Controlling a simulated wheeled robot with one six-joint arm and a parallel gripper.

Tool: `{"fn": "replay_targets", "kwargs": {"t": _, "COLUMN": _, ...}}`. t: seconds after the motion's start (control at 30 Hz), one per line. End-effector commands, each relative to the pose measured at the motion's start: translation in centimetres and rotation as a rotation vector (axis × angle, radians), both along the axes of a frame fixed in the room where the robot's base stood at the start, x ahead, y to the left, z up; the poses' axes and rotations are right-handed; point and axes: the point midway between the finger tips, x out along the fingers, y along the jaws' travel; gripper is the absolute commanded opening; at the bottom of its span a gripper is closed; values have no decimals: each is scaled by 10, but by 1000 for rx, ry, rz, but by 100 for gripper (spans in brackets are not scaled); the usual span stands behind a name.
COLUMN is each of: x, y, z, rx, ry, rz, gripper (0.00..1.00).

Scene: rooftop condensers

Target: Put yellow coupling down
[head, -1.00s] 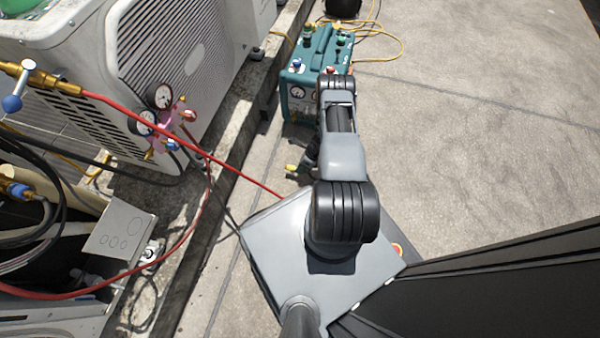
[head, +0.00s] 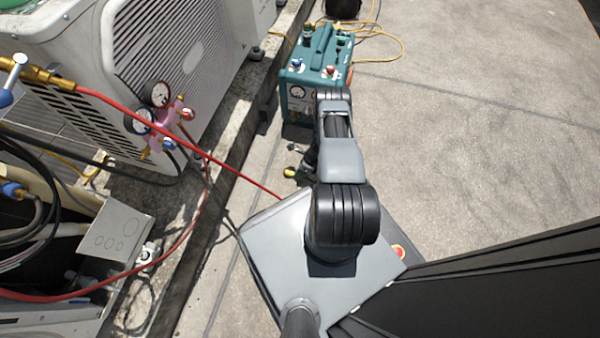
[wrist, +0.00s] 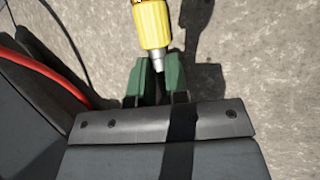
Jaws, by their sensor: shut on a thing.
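The yellow coupling (wrist: 153,24) is ribbed and has a metal tip. In the wrist view its tip sits between the green fingers of my gripper (wrist: 160,72), which is shut on it, and its yellow body sticks out past the fingertips. Its far end is cut off by the top edge of that view. In the head view the coupling (head: 290,173) is a small yellow spot just left of my arm, over the concrete. My gripper (head: 300,173) is mostly hidden there by shadow and my arm. I cannot tell its exact height above the ground.
A teal machine (head: 312,75) with gauges and knobs stands beyond my arm. A condenser (head: 180,65) with a gauge manifold (head: 160,120) is at left, on a concrete curb. A red hose (head: 150,118) runs from it towards my base. Concrete ground (head: 470,130) at right is clear.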

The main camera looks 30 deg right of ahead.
Motion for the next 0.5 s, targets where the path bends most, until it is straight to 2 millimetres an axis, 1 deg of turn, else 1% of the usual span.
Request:
{"fn": "replay_targets", "kwargs": {"t": 0.03, "x": 0, "y": -1, "z": -6, "rx": -12, "ry": -1, "rz": -1, "gripper": 0}}
{"fn": "replay_targets", "kwargs": {"t": 0.1, "x": 0, "y": -1, "z": -7, "rx": -13, "ry": -1, "rz": 0, "gripper": 0}}
{"fn": "replay_targets", "kwargs": {"t": 0.13, "x": 0, "y": -1, "z": -8, "rx": -14, "ry": -2, "rz": -1, "gripper": 16}}
{"fn": "replay_targets", "kwargs": {"t": 0.23, "x": 0, "y": -1, "z": -9, "rx": -14, "ry": -2, "rz": 0, "gripper": 25}}
{"fn": "replay_targets", "kwargs": {"t": 0.37, "x": 1, "y": -1, "z": -8, "rx": -14, "ry": -2, "rz": 0, "gripper": 25}}
{"fn": "replay_targets", "kwargs": {"t": 0.47, "x": 1, "y": -1, "z": 0, "rx": -14, "ry": -3, "rz": 1, "gripper": 25}}
{"fn": "replay_targets", "kwargs": {"t": 0.5, "x": 1, "y": -1, "z": 5, "rx": -13, "ry": -3, "rz": 0, "gripper": 25}}
